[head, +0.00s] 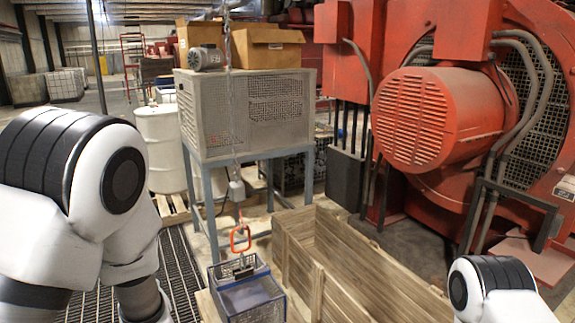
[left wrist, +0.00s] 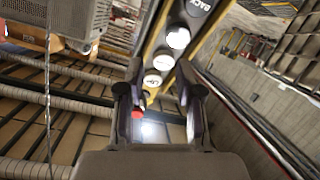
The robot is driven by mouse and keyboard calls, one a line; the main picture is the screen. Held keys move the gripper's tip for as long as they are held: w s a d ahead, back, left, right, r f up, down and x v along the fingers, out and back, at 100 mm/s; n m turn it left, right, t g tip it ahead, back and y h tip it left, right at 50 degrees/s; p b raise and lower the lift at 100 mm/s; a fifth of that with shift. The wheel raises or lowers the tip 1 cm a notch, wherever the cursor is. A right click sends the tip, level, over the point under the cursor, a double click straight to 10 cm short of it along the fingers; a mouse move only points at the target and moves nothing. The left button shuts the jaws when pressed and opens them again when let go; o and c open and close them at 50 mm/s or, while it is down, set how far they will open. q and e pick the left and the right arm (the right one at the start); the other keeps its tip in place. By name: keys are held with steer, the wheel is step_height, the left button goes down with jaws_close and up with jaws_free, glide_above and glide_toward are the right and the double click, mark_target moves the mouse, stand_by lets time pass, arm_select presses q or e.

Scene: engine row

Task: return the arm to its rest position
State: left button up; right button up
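My left arm (head: 85,200) fills the left side of the head view, bent, with its lower part running off the bottom edge. My left gripper is out of the head view. My right arm (head: 495,290) shows only as a white and black link at the lower right of the head view. The right gripper is hidden below the frame.
An orange hook (head: 240,238) hangs on a chain just above a blue mesh-sided box (head: 250,298). A long wooden crate (head: 350,270) stands right of it. A caged unit on legs (head: 245,110), a white drum (head: 160,150) and a red machine (head: 430,120) stand behind.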

arm_select(q)
steer(key=s+d+f+m+g+h+b, duration=0.1)
steer(key=s+f+m+g+h, duration=0.1)
steer(key=f, duration=0.6)
steer(key=s+d+f+m+g+h+b, duration=0.1)
steer(key=s+f+m, duration=0.15)
steer(key=f, duration=0.65)
steer(key=s+d+f+m+g+h+b, duration=0.2)
steer(key=s+f+m+g, duration=0.1)
steer(key=s+f, duration=0.8)
steer(key=s+d+f+m+g+h+b, duration=0.3)
steer(key=s+f+g, duration=0.3)
steer(key=s+f, duration=0.6)
steer(key=s, duration=0.3)
steer(key=shift+d+f+h, duration=0.15)
steer(key=shift+d+h, duration=0.1)
steer(key=shift+h, duration=0.05)
